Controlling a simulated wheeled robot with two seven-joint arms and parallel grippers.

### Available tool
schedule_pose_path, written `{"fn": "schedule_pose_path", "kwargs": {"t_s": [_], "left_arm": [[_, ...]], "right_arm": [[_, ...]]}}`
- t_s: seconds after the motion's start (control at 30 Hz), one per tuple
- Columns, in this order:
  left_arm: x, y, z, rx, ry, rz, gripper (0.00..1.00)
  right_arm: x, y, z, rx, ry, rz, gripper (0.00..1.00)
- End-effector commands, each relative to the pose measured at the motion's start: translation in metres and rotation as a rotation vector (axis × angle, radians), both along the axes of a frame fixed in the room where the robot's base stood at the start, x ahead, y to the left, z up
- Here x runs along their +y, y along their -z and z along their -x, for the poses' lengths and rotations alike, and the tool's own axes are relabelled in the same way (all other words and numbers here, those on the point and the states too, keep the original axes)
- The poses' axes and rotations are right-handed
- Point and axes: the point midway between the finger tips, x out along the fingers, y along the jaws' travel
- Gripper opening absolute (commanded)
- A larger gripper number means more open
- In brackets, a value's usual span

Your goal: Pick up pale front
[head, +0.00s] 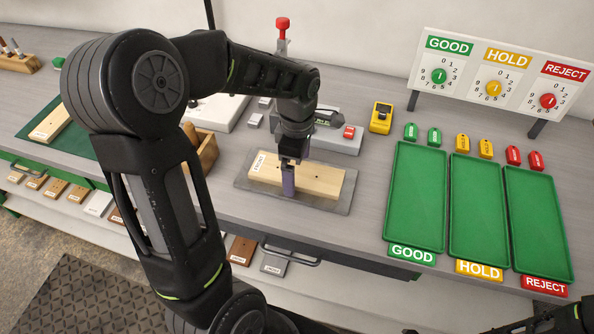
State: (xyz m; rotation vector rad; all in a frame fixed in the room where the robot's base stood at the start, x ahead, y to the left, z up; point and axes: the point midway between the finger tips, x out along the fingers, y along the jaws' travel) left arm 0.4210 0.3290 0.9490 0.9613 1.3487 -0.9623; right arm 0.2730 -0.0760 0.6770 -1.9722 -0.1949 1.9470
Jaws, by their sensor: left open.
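A pale wooden board (322,180) lies flat on a grey plate (345,203) in the middle of the bench. A white label on its left end seems to read FRONT. My left gripper (288,185) points down over the near middle of this board, its purple finger in front of the near edge. It is open; whether it touches the board I cannot tell. The gripper hides a small part of the board. Another pale board (50,125) with a white label lies on a green mat at the left.
Three empty green trays (416,195) marked GOOD, HOLD and REJECT stand at the right. Coloured tags lie behind them, below a dial panel (500,75). A wooden box (205,150), a grey device with a red button (335,137) and a yellow device (381,118) surround the plate.

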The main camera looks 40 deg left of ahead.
Motion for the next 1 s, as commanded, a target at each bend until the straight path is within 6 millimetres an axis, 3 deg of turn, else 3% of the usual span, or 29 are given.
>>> {"fn": "schedule_pose_path", "kwargs": {"t_s": [0.63,1.0], "left_arm": [[0.0001,0.0035,0.0,-0.001,0.0,0.001,0.98],[0.0,0.0034,0.0,0.0,0.0,0.001,0.68]], "right_arm": [[0.0,-0.0002,0.0,0.0,0.0,0.0,0.0],[0.0,-0.0003,0.0,0.0,0.0,0.0,0.0]]}}
